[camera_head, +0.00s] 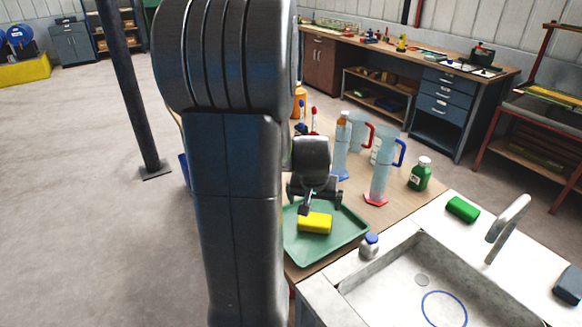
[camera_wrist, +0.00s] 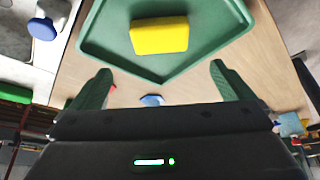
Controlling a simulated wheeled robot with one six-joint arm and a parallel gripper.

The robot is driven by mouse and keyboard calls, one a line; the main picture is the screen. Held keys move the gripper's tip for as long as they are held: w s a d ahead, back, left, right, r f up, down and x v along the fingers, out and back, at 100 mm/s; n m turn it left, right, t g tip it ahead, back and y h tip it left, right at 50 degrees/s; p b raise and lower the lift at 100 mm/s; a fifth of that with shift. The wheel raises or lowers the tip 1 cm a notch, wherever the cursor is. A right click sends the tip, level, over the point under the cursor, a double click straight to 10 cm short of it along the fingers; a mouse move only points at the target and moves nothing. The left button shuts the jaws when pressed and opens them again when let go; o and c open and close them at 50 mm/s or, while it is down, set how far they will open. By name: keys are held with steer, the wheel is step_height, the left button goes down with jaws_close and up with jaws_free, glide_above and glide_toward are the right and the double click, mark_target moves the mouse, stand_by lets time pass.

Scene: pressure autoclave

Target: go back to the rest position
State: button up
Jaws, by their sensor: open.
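My gripper (camera_wrist: 160,70) is open, its two green fingers spread wide in the wrist view with nothing held between them. In the head view my gripper (camera_head: 313,190) hangs over the far part of a green tray (camera_head: 345,233). A yellow block (camera_head: 314,223), like a sponge, lies on the tray. In the wrist view the yellow block (camera_wrist: 159,35) lies on the tray (camera_wrist: 215,42), ahead of the fingers and apart from them. My arm covers part of the table in the head view.
Clear cylinders with red and blue handles (camera_head: 381,172) and a green bottle (camera_head: 420,174) stand right of my gripper. A small blue-capped jar (camera_head: 369,245) stands by the sink (camera_head: 410,285), with a tap (camera_head: 508,218). A dark post (camera_head: 130,90) stands left; the floor there is largely open.

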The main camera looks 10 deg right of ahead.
mark_target(315, 220)
steer(key=x, duration=1.2)
steer(key=shift+f, duration=0.2)
steer(key=shift+s+r, duration=0.1)
steer(key=shift+r, duration=0.05)
